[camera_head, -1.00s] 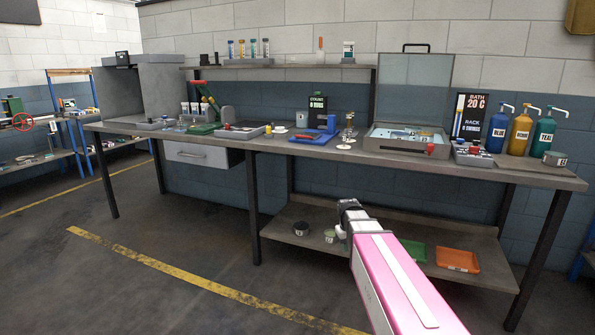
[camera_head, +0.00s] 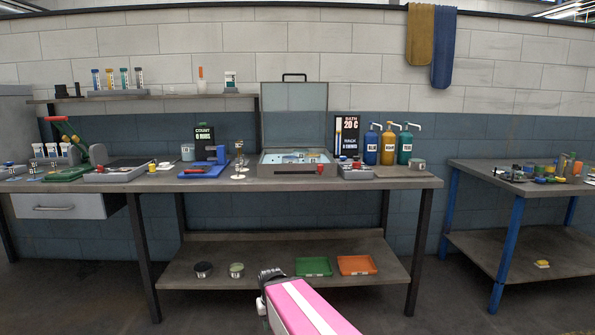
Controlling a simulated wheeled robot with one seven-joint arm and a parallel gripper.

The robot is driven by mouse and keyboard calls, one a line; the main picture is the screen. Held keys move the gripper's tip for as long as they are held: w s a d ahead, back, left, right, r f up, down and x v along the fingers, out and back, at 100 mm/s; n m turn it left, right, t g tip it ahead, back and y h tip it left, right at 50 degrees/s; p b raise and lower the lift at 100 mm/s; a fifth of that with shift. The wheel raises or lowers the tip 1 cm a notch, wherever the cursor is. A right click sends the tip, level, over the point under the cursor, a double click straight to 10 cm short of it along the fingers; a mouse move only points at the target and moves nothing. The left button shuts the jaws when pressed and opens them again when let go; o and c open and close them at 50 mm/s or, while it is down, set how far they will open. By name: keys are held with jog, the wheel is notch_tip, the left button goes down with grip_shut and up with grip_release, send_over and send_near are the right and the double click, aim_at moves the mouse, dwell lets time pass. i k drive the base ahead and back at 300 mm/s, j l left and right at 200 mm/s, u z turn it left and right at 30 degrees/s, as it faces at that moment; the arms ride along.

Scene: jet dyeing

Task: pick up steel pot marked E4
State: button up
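Several small steel pots are in view, and I cannot read E4 on any of them. One pot (camera_head: 417,165) stands at the right end of the bench top. A dark-topped pot (camera_head: 204,270) and a green-topped pot (camera_head: 237,270) stand side by side on the lower shelf. A grey pot-like container (camera_head: 188,152) stands toward the back of the bench. My gripper (camera_head: 268,276) is low in front of the lower shelf, beyond my pink and white arm link. It appears just right of the green-topped pot. Its fingers are too small and hidden to judge.
The long bench (camera_head: 330,183) carries an open-lidded bath unit (camera_head: 290,170) and dye bottles (camera_head: 388,148). A green tray (camera_head: 313,266) and an orange tray (camera_head: 356,265) lie on the lower shelf. A blue-legged table (camera_head: 515,183) stands right. Floor shows between bench and table.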

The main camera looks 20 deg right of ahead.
aim_at(415, 165)
jog(key=i+j+z, duration=0.1)
jog(key=j+z, duration=0.25)
jog(key=j, duration=0.15)
jog(key=j+z, duration=0.35)
jog(key=j, duration=0.2)
jog(key=j+z, duration=0.35)
jog(key=j, duration=0.15)
jog(key=i, duration=0.95)
jog(key=l+z, duration=0.2)
jog(key=l, duration=0.2)
jog(key=i+l+z, duration=0.15)
jog(key=l, duration=0.3)
